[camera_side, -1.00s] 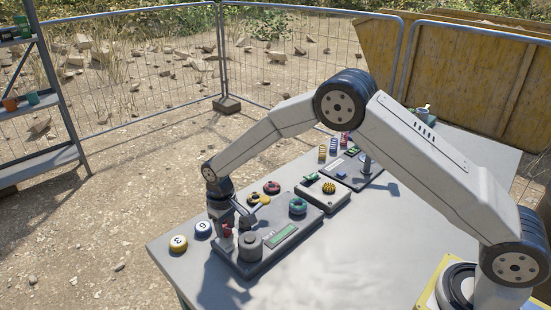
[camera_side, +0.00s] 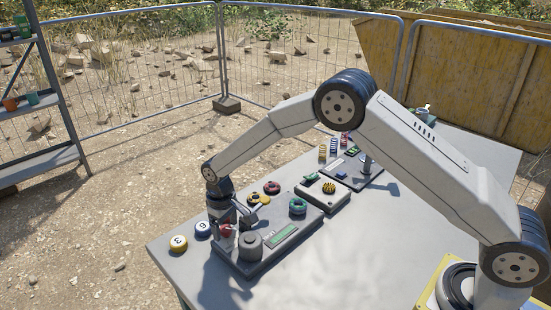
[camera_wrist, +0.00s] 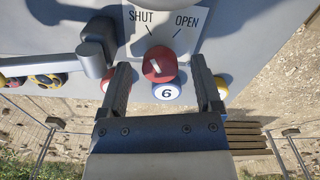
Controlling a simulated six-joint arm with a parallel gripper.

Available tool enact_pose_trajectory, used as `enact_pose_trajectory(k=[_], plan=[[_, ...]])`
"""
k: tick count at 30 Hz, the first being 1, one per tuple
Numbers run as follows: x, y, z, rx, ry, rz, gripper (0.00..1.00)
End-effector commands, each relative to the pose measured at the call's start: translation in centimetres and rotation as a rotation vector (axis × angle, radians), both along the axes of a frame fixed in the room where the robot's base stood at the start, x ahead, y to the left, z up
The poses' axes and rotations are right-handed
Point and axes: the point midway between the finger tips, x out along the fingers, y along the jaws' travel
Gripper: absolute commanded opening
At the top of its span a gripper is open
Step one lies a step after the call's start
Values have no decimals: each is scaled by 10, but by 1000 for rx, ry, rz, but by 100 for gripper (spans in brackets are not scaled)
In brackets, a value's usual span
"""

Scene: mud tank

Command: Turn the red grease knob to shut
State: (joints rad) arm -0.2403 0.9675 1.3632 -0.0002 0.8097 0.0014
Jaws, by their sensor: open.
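The red grease knob (camera_wrist: 158,64) stands at the lower edge of a pale plate (camera_wrist: 165,42) marked SHUT at upper left and OPEN at upper right. A short pale mark on the knob appears to lean up and left, toward SHUT. My gripper (camera_wrist: 160,70) is open, with one finger on each side of the knob and a gap to each. In the side view the knob (camera_side: 226,230) shows red beneath my gripper (camera_side: 221,222), at the near left end of the grey panel (camera_side: 240,262).
A grey cylinder (camera_side: 250,246) stands on the panel right beside the knob. The table's right front is clear.

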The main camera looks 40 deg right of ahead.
Motion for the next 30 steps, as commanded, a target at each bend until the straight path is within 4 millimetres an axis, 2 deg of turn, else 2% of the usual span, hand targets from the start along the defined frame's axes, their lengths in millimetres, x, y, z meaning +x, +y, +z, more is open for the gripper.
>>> enact_pose_trajectory(k=[8,22,30], plan=[[0,0,13,0,0,0,83],[0,0,69,0,-2,0,83],[0,0,78,0,0,0,83]])
